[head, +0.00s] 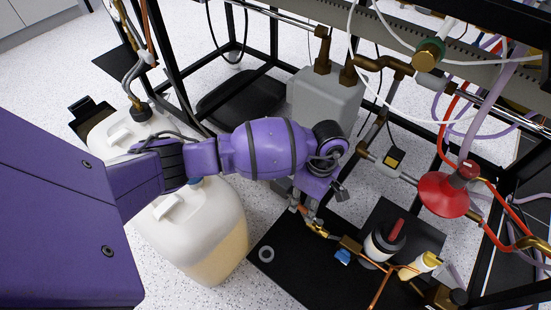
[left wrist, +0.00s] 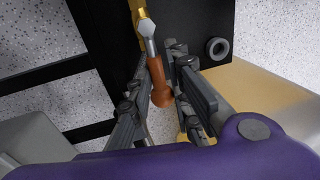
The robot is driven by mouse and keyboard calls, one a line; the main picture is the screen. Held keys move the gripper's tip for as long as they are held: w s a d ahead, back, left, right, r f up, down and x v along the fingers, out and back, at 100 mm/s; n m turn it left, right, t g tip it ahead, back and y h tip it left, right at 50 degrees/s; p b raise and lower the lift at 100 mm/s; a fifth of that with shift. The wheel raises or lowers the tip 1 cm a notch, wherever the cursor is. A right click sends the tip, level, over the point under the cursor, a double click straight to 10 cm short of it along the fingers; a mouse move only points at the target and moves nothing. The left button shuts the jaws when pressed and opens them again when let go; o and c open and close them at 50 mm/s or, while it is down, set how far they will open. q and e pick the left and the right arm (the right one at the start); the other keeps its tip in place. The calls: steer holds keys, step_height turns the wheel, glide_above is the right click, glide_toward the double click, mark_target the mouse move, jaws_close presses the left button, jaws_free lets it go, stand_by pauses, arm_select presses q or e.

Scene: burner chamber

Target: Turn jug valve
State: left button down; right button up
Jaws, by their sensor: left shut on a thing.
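My left gripper (head: 305,207) is at the end of the purple arm, low over the black plate near the middle of the head view. In the left wrist view its fingers (left wrist: 165,88) are shut on a reddish-brown valve handle (left wrist: 157,74), which lies between them. A silver shaft and a brass fitting (left wrist: 138,18) extend from the handle. In the head view the fitting (head: 319,230) shows just below the fingers, with the handle mostly hidden. A white jug (head: 190,235) with yellowish liquid stands left of the gripper. My right gripper is not in view.
A second white jug (head: 125,132) stands behind the first, partly covered by my arm. A black plate (head: 290,262) lies below the gripper, with a small grey ring (head: 266,254). A grey box (head: 327,98) stands behind. A red round part (head: 442,194), pipes and hoses crowd the right.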

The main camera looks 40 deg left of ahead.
arm_select(q)
steer(key=shift+d+r+n+p, duration=0.15)
steer(key=shift+r+n+p, duration=0.05)
steer(key=shift+n+p, duration=0.45)
steer(key=shift+s+p, duration=0.15)
steer(key=shift+p, duration=0.15)
steer(key=shift+n, duration=0.25)
steer(key=shift+s+f, duration=0.15)
steer(key=shift+s, duration=0.15)
